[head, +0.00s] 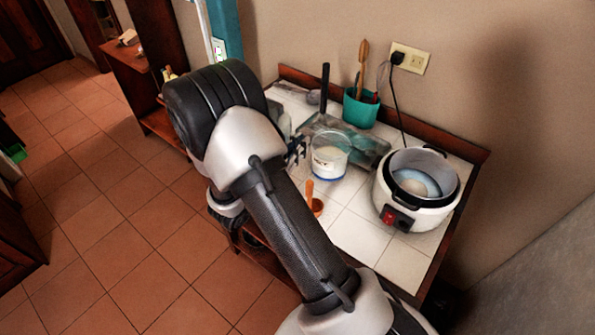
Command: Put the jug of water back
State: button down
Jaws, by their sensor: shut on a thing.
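A clear round jug (331,157) with a blue band at its base and pale contents is on the white tiled counter (360,238), in the middle of the head view. It looks upright. My gripper (298,151) is at the jug's left side and is shut, apparently on the jug's near-left edge or handle. My own arm hides most of the gripper, so the exact grip does not show. I cannot tell whether the jug rests on the counter or is slightly lifted.
A white rice cooker (417,211) stands open on the right. A teal utensil holder (360,108) and a glassy tray (365,145) are behind the jug. An orange-handled scoop (314,203) lies in front. A wall outlet (410,58) has a plugged cord.

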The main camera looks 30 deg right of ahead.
jog(key=shift+f+b, duration=1.05)
jog(key=shift+f, duration=2.9)
jog(key=shift+f, duration=0.15)
jog(key=c, duration=1.7)
grip_release()
jog(key=shift+a+r, duration=0.1)
jog(key=shift+r, duration=0.1)
jog(key=p+v, duration=0.2)
jog(key=v, duration=1)
